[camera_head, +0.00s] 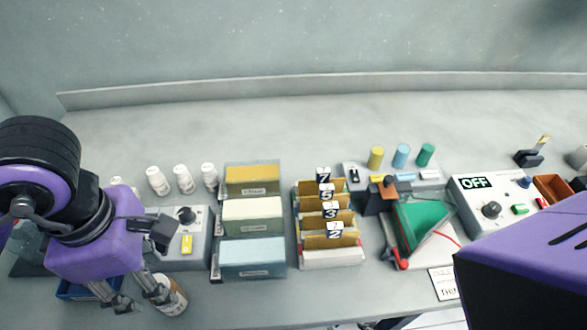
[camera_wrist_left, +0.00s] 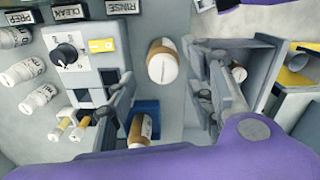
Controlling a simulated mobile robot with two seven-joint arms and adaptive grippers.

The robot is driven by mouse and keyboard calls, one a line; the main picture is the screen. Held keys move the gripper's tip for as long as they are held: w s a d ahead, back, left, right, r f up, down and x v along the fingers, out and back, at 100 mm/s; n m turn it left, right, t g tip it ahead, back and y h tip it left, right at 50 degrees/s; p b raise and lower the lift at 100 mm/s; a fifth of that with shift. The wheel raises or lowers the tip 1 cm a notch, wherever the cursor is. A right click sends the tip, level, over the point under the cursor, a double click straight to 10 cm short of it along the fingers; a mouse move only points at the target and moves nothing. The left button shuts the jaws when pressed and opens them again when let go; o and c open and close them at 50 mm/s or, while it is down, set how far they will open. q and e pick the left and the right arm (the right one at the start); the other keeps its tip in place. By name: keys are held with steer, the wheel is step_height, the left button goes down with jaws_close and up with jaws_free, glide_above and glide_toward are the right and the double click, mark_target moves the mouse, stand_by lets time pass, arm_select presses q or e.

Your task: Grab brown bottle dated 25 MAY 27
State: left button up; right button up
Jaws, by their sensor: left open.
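A brown bottle with a white label (camera_head: 171,297) stands at the table's front, beside the fingers of my left gripper (camera_head: 142,303). In the left wrist view, a brown bottle with a white top (camera_wrist_left: 163,64) lies in the gap ahead of the open fingers of my left gripper (camera_wrist_left: 160,90), apart from both. Another brown bottle (camera_wrist_left: 138,130) sits in a blue tray near the left finger. A third (camera_wrist_left: 238,72) is partly hidden behind the right finger. No date can be read on any of them. My right gripper is out of view.
A grey control box with a knob and yellow switch (camera_head: 185,246) stands just behind the bottle. Several white bottles (camera_head: 183,180) stand behind it. File boxes (camera_head: 252,258) and numbered dividers (camera_head: 330,258) are to the right. The back of the table is clear.

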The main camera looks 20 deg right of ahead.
arm_select(q)
steer(key=shift+w+d, duration=0.1)
steer(key=shift+w, duration=0.05)
steer(key=shift+d+f, duration=0.15)
steer(key=shift+f, duration=0.1)
steer(key=f, duration=0.7)
steer(key=shift+a, duration=0.25)
steer(key=shift+f, duration=0.15)
steer(key=shift+c, duration=2.7)
steer(key=c, duration=0.6)
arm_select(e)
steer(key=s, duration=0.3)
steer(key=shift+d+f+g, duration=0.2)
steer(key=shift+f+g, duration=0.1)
